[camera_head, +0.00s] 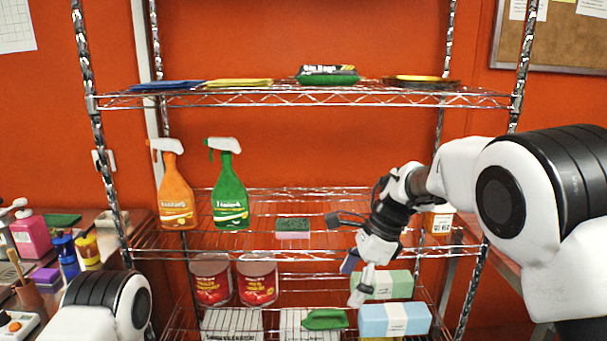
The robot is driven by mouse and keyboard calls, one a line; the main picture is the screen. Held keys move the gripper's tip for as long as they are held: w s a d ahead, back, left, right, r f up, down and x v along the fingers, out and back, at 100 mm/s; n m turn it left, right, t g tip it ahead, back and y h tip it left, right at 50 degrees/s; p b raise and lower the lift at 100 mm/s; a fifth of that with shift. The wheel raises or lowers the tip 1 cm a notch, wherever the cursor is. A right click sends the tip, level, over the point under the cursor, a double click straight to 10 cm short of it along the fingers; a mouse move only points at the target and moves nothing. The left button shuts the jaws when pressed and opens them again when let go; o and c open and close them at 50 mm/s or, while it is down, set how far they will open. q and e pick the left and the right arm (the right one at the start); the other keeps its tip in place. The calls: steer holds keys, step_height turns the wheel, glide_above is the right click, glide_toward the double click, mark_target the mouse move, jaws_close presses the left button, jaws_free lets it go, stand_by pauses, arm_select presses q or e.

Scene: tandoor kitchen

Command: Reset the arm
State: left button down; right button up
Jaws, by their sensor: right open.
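My right arm comes in from the right edge and reaches down and left in front of the shelf rack. Its gripper (346,258) is open, with nothing between the fingers. It hangs near the front of the middle shelf (270,243), to the right of a green-and-pink sponge (293,228) and apart from it. The lower finger overlaps a green-and-white box (392,284) on the shelf below; I cannot tell how close they are. My left arm shows only as a rounded link at the lower left; its gripper is out of view.
An orange spray bottle (176,190) and a green one (230,190) stand on the middle shelf. Red cans (257,281) and a blue-and-white box (394,319) sit below. Cloths (238,83) lie on the top shelf. A cluttered counter is at left. Space between sponge and green bottle is clear.

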steer(key=s+f+m+t+y, duration=0.1)
steer(key=s+f+m+y, duration=0.1)
steer(key=s+f+m, duration=0.55)
steer(key=s+a+f+m+y, duration=0.15)
steer(key=s+f+m, duration=0.35)
steer(key=f+m, duration=0.6)
steer(key=s+d+f+m+t+y, duration=0.1)
steer(key=s+f+m+y, duration=0.2)
steer(key=s+f+m, duration=0.65)
steer(key=s+d+f+m+h, duration=0.2)
steer(key=s+d+m+h, duration=0.1)
steer(key=m, duration=0.5)
steer(key=s+d+f+m+g+h, duration=0.1)
steer(key=s+d+f+m+h, duration=0.2)
steer(key=s+d+m, duration=0.3)
steer(key=s+d+f+m+h, duration=0.3)
steer(key=s+d+m+h, duration=0.2)
steer(key=m, duration=0.6)
steer(key=shift+d+f+m+g, duration=0.25)
steer(key=shift+d+m+g, duration=0.05)
steer(key=shift+d, duration=0.95)
